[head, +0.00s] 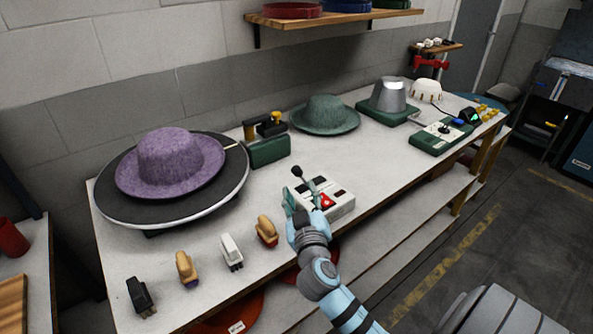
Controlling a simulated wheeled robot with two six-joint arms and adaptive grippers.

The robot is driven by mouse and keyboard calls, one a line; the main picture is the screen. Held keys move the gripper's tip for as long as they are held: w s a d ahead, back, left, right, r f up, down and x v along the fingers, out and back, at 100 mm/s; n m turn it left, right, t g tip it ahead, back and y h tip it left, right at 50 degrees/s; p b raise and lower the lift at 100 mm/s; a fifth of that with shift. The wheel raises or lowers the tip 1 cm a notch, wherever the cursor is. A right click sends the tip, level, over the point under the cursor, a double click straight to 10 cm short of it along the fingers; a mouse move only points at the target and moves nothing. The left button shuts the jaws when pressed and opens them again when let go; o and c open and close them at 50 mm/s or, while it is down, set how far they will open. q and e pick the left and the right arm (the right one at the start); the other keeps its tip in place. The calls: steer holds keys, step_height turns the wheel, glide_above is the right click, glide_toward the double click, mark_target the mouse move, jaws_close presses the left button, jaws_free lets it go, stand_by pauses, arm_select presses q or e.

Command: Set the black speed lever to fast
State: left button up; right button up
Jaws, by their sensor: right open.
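A white control box (341,205) sits near the front edge of the bench, with a red part and dark parts on its top. A lever with a black knob (297,171) rises at its left side and leans to the left. My right gripper (300,195) is open at the left end of the box, close to the lever. Its fingers hide the lever's base, and I cannot tell whether they touch it. The speed markings are too small to read. My left gripper is not in view.
A purple hat (168,158) sits on a round dark turntable (215,203) at the left. Several brushes, including a white one (231,250), stand along the front edge. A green hat (324,114) lies behind the box. A green control box (438,138) stands at the right.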

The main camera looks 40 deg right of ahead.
mark_target(297, 173)
steer(key=x, duration=1)
steer(key=shift+d, duration=0.1)
steer(key=shift+c, duration=0.2)
jaws_close()
